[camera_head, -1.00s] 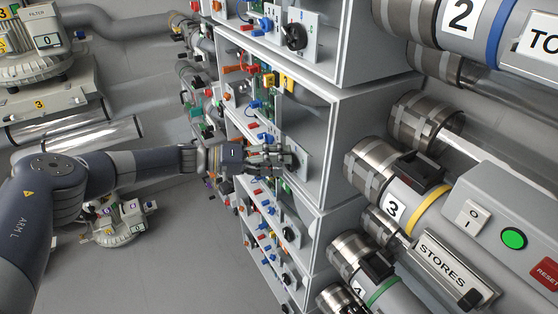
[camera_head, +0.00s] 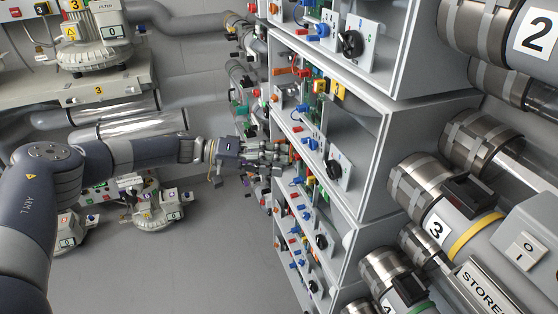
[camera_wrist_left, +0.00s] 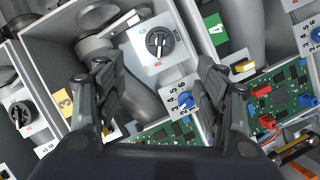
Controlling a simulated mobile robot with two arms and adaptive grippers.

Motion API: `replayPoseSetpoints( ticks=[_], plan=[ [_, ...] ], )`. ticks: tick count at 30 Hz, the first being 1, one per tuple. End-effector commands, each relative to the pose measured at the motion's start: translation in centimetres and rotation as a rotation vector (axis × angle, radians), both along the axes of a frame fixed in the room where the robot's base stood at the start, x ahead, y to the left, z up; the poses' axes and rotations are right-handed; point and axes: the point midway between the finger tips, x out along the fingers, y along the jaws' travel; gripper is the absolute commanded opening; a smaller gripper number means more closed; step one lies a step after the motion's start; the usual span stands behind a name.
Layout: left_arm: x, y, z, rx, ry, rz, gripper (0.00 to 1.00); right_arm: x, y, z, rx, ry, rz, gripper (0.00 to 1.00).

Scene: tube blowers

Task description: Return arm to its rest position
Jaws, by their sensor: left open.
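My left arm (camera_head: 140,152) comes in from the left in the head view, reaching across toward the grey cabinet. My left gripper (camera_head: 278,157) is at the arm's end, in front of the cabinet's open compartments. In the left wrist view the gripper (camera_wrist_left: 155,95) is open, with its two fingers well apart and nothing between them that it holds. Beyond the fingers are a panel with a black rotary knob (camera_wrist_left: 159,42) and a blue knob (camera_wrist_left: 186,100). I cannot tell whether a finger touches anything. My right arm is not in view.
The grey cabinet (camera_head: 378,150) with knobs and circuit boards stands mid-right. Large pipes with a STORES unit (camera_head: 484,290) fill the right side. Filter machines (camera_head: 95,40) stand at upper left. Grey floor (camera_head: 190,265) lies open below the arm.

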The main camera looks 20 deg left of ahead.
Motion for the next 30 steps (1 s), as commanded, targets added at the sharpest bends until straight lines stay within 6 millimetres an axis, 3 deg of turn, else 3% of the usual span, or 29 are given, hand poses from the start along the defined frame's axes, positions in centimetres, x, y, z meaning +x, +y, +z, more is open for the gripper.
replayPoseSetpoints(
  ticks=[6,8,11,16,22,26,30],
  plan=[
    [0.1,-0.3,-0.5,0.001,-0.009,0.002,0.65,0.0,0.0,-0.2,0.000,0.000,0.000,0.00],
    [0.3,-0.8,-1.5,0.003,-0.028,0.008,0.65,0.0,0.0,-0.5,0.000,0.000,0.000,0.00],
    [1.0,-2.4,-4.5,0.011,-0.100,0.031,0.65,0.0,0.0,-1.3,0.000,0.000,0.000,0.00],
    [2.5,-5.5,-12.1,0.051,-0.270,0.131,0.65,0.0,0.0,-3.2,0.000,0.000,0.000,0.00],
    [2.8,-6.8,-22.6,0.171,-0.407,0.294,0.65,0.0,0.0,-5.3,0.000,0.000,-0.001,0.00],
    [1.5,-6.1,-30.8,0.301,-0.436,0.400,0.65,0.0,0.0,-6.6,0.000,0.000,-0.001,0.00],
    [-2.0,-4.4,-40.6,0.481,-0.413,0.483,0.65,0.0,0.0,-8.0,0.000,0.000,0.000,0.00]
  ],
)
